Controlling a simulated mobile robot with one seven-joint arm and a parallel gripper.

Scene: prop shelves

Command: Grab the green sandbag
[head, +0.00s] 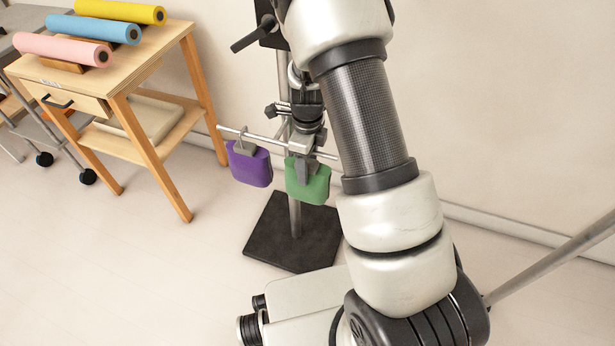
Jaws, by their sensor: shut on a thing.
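The green sandbag (316,186) hangs at the horizontal metal bar of a stand in the middle of the head view. My gripper (303,170) reaches down from above and is shut on the green sandbag at its top. The gripper hides part of the bag's top and face, so I cannot tell whether the bag is still hooked on the bar. A purple sandbag (249,168) hangs from the same bar just to the left, apart from the gripper.
The stand has a square black base (292,240) on the pale floor. A wooden table (150,60) with yellow, blue and pink rolls stands at the upper left. A bare wall is behind. The floor at the lower left is clear.

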